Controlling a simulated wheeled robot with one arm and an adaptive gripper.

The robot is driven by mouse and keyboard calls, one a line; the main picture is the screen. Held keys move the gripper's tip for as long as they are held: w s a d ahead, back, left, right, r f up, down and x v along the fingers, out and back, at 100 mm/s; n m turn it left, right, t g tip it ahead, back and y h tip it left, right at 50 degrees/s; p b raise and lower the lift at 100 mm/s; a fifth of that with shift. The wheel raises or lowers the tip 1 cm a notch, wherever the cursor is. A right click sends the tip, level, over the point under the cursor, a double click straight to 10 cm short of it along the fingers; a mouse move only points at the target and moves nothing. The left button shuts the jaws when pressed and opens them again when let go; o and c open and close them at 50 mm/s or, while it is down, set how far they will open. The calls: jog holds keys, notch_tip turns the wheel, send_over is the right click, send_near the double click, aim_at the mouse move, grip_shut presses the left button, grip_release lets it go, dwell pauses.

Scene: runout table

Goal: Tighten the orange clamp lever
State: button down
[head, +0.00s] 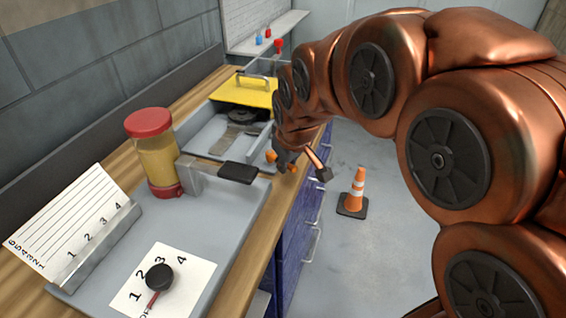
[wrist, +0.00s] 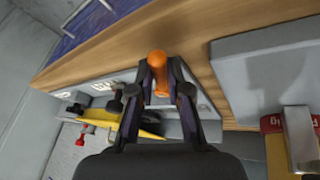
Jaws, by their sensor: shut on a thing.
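The orange clamp lever (wrist: 157,62) sits between the two fingers of my gripper (wrist: 159,85) in the wrist view. The fingers are shut on it, with its rounded end showing past the fingertips. In the head view the lever (head: 271,157) shows as a small orange knob by my gripper (head: 284,160), at the right edge of the workbench. My gripper partly hides the rest of the lever and its mount.
A grey tray (head: 225,215) holds a jar with a red lid (head: 150,122) and a black knob (head: 159,278) on a numbered card. A yellow lidded device (head: 243,90) stands behind. An orange cone (head: 356,190) stands on the open floor at right.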

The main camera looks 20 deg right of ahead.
jog(key=shift+a, duration=0.1)
jog(key=c, duration=1.1)
grip_release()
jog(key=shift+c, duration=0.2)
jog(key=shift+r, duration=0.15)
jog(key=v, duration=1.1)
jog(key=shift+s+r, duration=0.3)
jog(key=s+f+m+g+p, duration=0.2)
jog(key=s+f+g+p, duration=0.1)
jog(key=s, duration=0.9)
jog(key=s+f+m+g+p, duration=0.2)
jog(key=s+f+g+p, duration=0.1)
jog(key=s, duration=0.9)
jog(key=d+f+p, duration=0.1)
jog(key=p, duration=0.1)
jog(key=shift+f+m+g+p, duration=0.2)
jog(key=shift+m+g+p, duration=0.15)
jog(key=shift+m+g, duration=0.05)
